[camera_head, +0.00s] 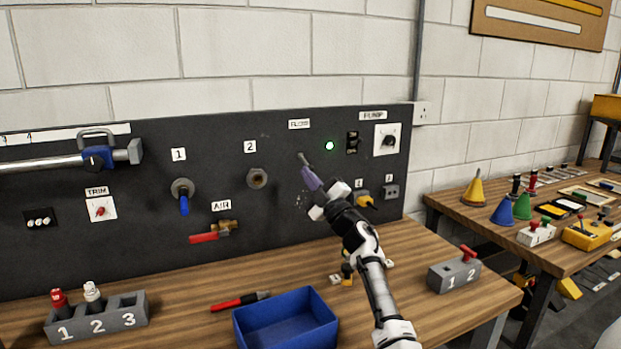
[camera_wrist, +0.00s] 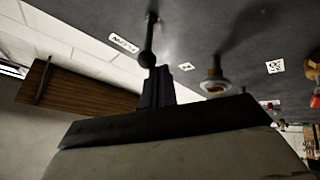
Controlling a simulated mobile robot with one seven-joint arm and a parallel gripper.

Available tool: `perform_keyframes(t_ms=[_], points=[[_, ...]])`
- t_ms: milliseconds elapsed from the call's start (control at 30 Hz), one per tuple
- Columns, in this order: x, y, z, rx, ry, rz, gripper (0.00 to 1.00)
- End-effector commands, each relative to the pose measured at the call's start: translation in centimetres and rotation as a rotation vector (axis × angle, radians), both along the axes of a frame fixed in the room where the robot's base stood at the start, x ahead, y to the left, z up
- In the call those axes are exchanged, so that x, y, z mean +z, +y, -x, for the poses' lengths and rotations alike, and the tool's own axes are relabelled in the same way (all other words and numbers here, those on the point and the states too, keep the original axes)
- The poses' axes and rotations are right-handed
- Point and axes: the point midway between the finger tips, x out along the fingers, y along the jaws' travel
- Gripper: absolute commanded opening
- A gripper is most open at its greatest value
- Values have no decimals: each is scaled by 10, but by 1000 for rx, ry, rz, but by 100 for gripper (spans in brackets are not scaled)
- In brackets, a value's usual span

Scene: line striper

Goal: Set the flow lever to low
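The flow lever (camera_head: 302,158) is a short dark stick on the black panel, under the FLOW label (camera_head: 299,124). In the wrist view the lever (camera_wrist: 148,40) shows as a dark rod with a ball end. My gripper (camera_head: 308,174) is at the lever's lower end, its purple fingers pointing up at the panel. In the wrist view the fingers (camera_wrist: 158,78) look together, with the lever's ball right at their tips. I cannot tell whether they touch it. No low or high marks are readable, and my gripper covers the area below the lever.
A green light (camera_head: 329,146), a black switch (camera_head: 352,142) and the pump knob (camera_head: 389,140) are right of the lever. Port 2 (camera_head: 257,179) and the red AIR valve (camera_head: 204,238) are left. A blue bin (camera_head: 285,322) stands on the bench below.

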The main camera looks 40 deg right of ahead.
Motion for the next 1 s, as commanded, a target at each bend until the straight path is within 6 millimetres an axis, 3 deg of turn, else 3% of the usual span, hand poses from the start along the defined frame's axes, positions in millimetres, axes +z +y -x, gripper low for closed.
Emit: perform_keyframes(t_ms=[33, 300, 1000], points=[[-9, -1, -2, -2, 2, -3, 0], [-18, -2, -7, -2, 2, -3, 0], [-21, -3, -8, -1, 0, -3, 0]])
